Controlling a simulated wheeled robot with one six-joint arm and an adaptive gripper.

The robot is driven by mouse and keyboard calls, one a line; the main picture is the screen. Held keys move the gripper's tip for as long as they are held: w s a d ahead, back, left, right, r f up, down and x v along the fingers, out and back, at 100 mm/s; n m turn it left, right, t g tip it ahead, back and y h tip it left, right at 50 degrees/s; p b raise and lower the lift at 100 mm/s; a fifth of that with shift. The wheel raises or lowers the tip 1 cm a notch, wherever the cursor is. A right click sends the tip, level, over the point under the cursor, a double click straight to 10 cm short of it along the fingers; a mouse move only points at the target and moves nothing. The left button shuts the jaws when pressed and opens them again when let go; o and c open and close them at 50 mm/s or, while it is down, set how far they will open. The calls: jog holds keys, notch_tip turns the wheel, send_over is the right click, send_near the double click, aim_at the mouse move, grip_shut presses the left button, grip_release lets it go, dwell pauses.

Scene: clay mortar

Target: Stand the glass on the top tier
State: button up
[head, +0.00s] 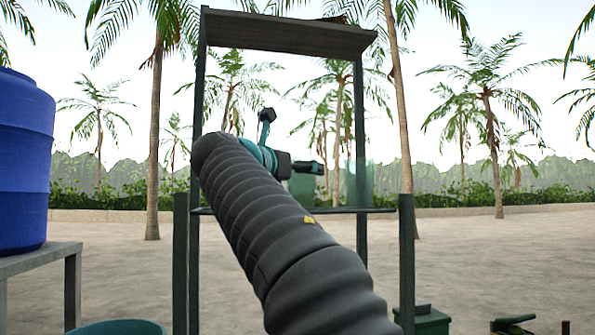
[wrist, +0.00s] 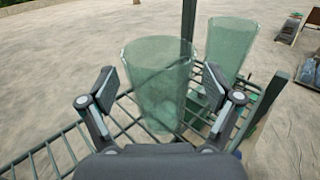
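A clear greenish glass (wrist: 158,85) stands upright on a wire tier (wrist: 60,150) between the fingers of my gripper (wrist: 165,88). The fingers are spread wide, and the glass's far side reaches past them. I cannot tell whether either finger touches it. In the head view this glass (head: 301,190) shows faintly beside my gripper (head: 318,167), above the rack's thin tier (head: 345,210). A second, similar glass (wrist: 232,42) stands behind and to the right; it also shows in the head view (head: 360,182). My arm hides part of the rack.
A rack with dark posts (head: 198,110) carries a solid board (head: 290,35) at its top, well above the glasses. A dark post (wrist: 189,18) rises behind the nearer glass. A blue barrel (head: 25,160) stands on a table (head: 35,262) at left. A green box (head: 432,320) is low at right.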

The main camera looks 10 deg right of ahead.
jog(key=shift+r, duration=0.2)
jog(key=v, duration=1.2)
dwell(1.5)
